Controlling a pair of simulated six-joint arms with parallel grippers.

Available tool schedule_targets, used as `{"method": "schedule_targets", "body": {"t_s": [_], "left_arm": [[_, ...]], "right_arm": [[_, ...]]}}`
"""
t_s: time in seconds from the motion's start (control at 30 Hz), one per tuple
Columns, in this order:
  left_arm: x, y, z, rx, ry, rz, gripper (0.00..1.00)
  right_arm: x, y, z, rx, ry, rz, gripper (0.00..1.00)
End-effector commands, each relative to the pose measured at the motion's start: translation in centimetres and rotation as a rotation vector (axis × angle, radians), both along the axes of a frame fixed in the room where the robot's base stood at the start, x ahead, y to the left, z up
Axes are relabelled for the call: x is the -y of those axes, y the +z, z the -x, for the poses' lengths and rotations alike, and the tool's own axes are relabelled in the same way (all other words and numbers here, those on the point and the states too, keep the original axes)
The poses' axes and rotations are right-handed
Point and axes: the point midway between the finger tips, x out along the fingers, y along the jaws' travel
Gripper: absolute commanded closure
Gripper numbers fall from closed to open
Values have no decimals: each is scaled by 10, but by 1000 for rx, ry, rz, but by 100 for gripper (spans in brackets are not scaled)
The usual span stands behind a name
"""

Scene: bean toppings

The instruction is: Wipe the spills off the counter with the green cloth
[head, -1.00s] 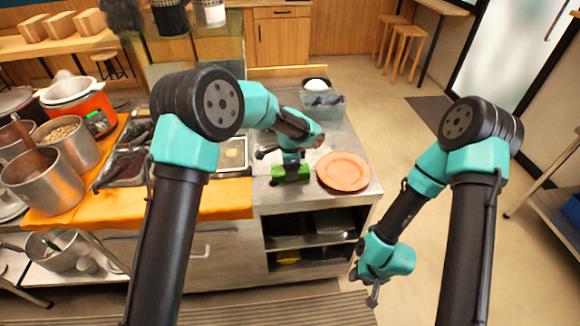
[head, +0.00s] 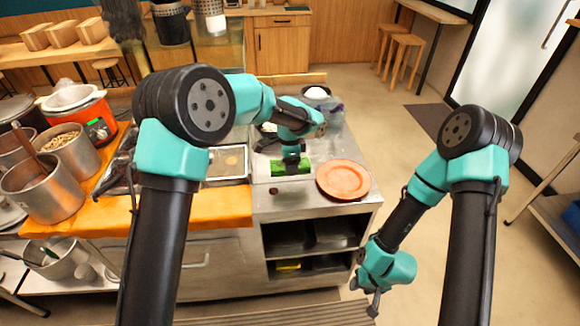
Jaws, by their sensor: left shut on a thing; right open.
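The green cloth (head: 291,168) lies on the steel counter (head: 300,203), left of the orange plate. My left gripper (head: 291,160) points down onto the cloth and is shut on it; its fingertips are mostly hidden by the wrist. The cloth appears to touch the counter, though the contact is too small to be sure of. A small dark spot (head: 273,191) shows on the counter in front of the cloth. My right gripper (head: 373,298) hangs empty and open off the counter's right side, low over the floor.
The orange plate (head: 343,180) sits close to the right of the cloth. A clear container (head: 331,118) stands behind it. A metal tray (head: 227,163), orange mat (head: 215,207) and several pots (head: 44,190) fill the left.

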Motion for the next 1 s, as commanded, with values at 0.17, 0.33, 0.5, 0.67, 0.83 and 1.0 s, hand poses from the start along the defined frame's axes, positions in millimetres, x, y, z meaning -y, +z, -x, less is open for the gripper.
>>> {"method": "schedule_targets", "body": {"t_s": [0.17, 0.33, 0.5, 0.67, 0.83, 1.0], "left_arm": [[0, 13, 0, 0, 0, 0, 50], [0, 19, 0, 0, 0, 1, 50], [0, 19, 0, 0, 0, 0, 50], [0, 19, 0, 0, 0, 0, 50], [1, 18, 0, 0, 0, 0, 50], [12, 18, 4, 0, 19, 1, 50]], "right_arm": [[0, 0, 0, 0, 0, 0, 57], [0, 0, 0, 0, 0, 0, 57], [0, 0, 0, 0, 0, 0, 57], [0, 0, 0, 0, 0, 0, 57], [0, 0, 0, 0, 0, 0, 57], [0, 0, 0, 0, 0, 0, 57]]}}
